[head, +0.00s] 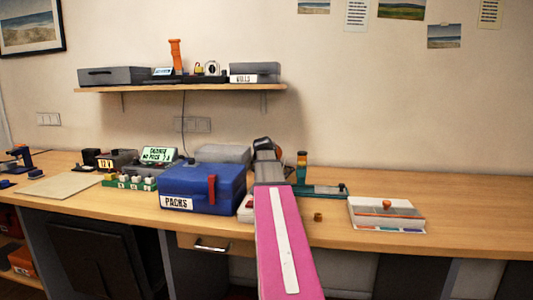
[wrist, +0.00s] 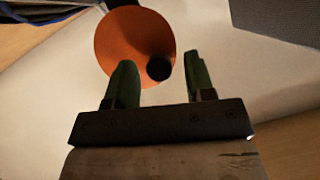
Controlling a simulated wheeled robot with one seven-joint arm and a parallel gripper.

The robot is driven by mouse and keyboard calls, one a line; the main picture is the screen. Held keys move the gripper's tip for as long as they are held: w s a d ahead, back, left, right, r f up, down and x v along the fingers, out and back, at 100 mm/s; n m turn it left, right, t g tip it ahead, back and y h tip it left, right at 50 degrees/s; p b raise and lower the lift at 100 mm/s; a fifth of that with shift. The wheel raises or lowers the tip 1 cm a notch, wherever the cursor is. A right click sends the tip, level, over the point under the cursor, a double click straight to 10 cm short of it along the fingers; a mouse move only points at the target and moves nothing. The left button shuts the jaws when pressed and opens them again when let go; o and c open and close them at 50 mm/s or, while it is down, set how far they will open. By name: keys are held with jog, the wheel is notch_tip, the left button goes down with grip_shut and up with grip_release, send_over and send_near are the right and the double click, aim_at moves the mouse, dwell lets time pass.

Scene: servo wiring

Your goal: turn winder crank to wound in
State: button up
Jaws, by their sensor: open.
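The winder crank shows in the wrist view as an orange disc (wrist: 120,40) with a round black knob (wrist: 159,69) near its lower right rim. My gripper (wrist: 160,62) is open, with one green finger on each side of the knob in that picture. The left finger overlaps the disc. I cannot tell whether either finger touches the knob. In the head view my pink arm reaches over the bench, and I cannot make out the crank or my fingers there.
A blue PACKS box (head: 205,189) stands just left of my arm. A green tray (head: 322,191) and a small brown block (head: 318,217) lie to its right. A white case with an orange knob (head: 386,214) stands farther right. The bench's right end is clear.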

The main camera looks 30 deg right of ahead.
grip_shut()
jog(key=shift+s, duration=0.1)
jog(key=m+t+y, duration=0.1)
jog(key=m, duration=0.1)
jog(key=s+d+m+t+y, duration=0.1)
jog(key=m, duration=0.2)
jog(key=d+m+t, duration=0.1)
jog(key=m+t, duration=0.1)
jog(key=shift+s+d+r+m+y, duration=0.15)
jog(key=shift+s+r+m+y, duration=0.15)
jog(key=shift+s+r+y, duration=0.1)
dwell(0.3)
dwell(0.3)
grip_release()
